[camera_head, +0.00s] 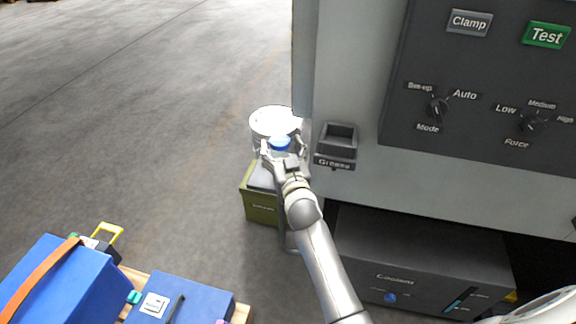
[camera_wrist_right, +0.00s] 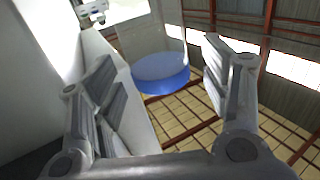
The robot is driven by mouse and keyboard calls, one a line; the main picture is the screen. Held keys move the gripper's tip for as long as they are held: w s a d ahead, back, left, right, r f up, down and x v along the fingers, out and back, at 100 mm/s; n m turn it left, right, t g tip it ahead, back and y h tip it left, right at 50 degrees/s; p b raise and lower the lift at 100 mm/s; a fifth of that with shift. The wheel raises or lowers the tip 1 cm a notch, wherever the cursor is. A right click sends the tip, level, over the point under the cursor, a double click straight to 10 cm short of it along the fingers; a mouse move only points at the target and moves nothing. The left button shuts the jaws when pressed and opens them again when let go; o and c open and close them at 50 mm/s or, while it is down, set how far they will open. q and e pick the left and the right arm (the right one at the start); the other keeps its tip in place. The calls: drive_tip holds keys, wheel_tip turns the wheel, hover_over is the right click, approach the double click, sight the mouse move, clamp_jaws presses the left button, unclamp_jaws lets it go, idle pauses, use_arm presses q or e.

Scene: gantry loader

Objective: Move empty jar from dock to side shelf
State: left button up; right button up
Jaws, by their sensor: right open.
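A jar with a blue end (camera_head: 280,143) stands out past the end of my right arm in the head view. My right gripper (camera_head: 284,154) is open, with a finger on either side of the blue end. In the right wrist view the blue end (camera_wrist_right: 162,73) shows between the open fingers, and the clear body rises behind it; I cannot tell whether the fingers touch it. The dark dock marked Grease (camera_head: 337,146) is on the machine's front, right of the gripper, and looks empty. My left gripper is out of view.
A bright white round-topped object (camera_head: 270,122) is behind the gripper. An olive box (camera_head: 262,205) sits below it. The machine panel (camera_head: 480,80) fills the upper right, with a dark Coolant unit (camera_head: 420,262) underneath. Blue cases (camera_head: 65,280) are at lower left. Open floor lies left.

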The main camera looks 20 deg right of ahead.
drive_tip(key=s+a, duration=0.1)
drive_tip(key=s, duration=0.8)
drive_tip(key=shift+s, duration=0.4)
drive_tip(key=s+a+f+n+g+y, duration=0.1)
drive_tip(key=s+f+g, duration=0.35)
drive_tip(key=f, duration=0.85)
drive_tip(key=s+a+f+n+g+y, duration=0.1)
drive_tip(key=s+f+g, duration=0.1)
drive_tip(key=s+f, duration=0.9)
drive_tip(key=s+a+f+n+g+y, duration=0.1)
drive_tip(key=s+f+g, duration=0.2)
drive_tip(key=f, duration=1.3)
drive_tip(key=s+d+f+g, duration=0.2)
drive_tip(key=s+f, duration=0.3)
drive_tip(key=s, duration=0.5)
drive_tip(key=s+d+f+g, duration=0.2)
drive_tip(key=s+f, duration=0.4)
drive_tip(key=s, duration=0.4)
drive_tip(key=s+d+f+g+h, duration=0.1)
drive_tip(key=s+d+f+g, duration=0.2)
drive_tip(key=s, duration=0.7)
wheel_tip(320, 180, down, 2)
drive_tip(key=shift+f+n, duration=0.25)
drive_tip(key=shift+n, duration=0.05)
